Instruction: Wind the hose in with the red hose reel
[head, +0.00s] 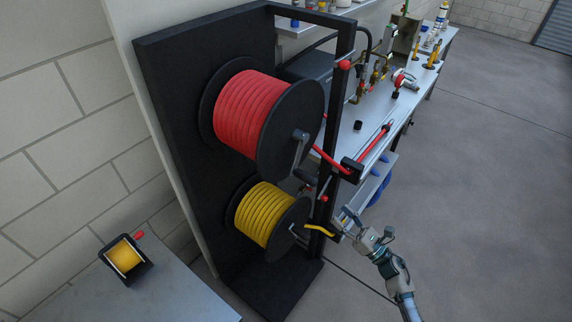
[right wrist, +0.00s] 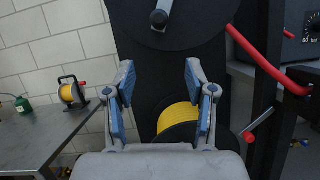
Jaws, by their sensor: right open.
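The red hose reel (head: 250,112) is mounted high on a black upright panel, its red hose wound between black flanges. Its crank (head: 299,148) is on the near flange. The red hose (head: 328,158) runs out through a black guide block (head: 352,171) and onto the bench. My right gripper (head: 350,220) is open and empty, below and right of the reel, apart from the crank. In the right wrist view, the open fingers (right wrist: 160,78) point towards the panel, with the reel's black flange (right wrist: 190,18) and crank hub (right wrist: 159,18) above. My left gripper is not in view.
A yellow hose reel (head: 266,215) sits below the red one, its hose end (head: 320,230) near my right gripper. A black post (head: 334,110) stands beside the reels. A small yellow reel (head: 124,257) stands on the left table. Floor at right is clear.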

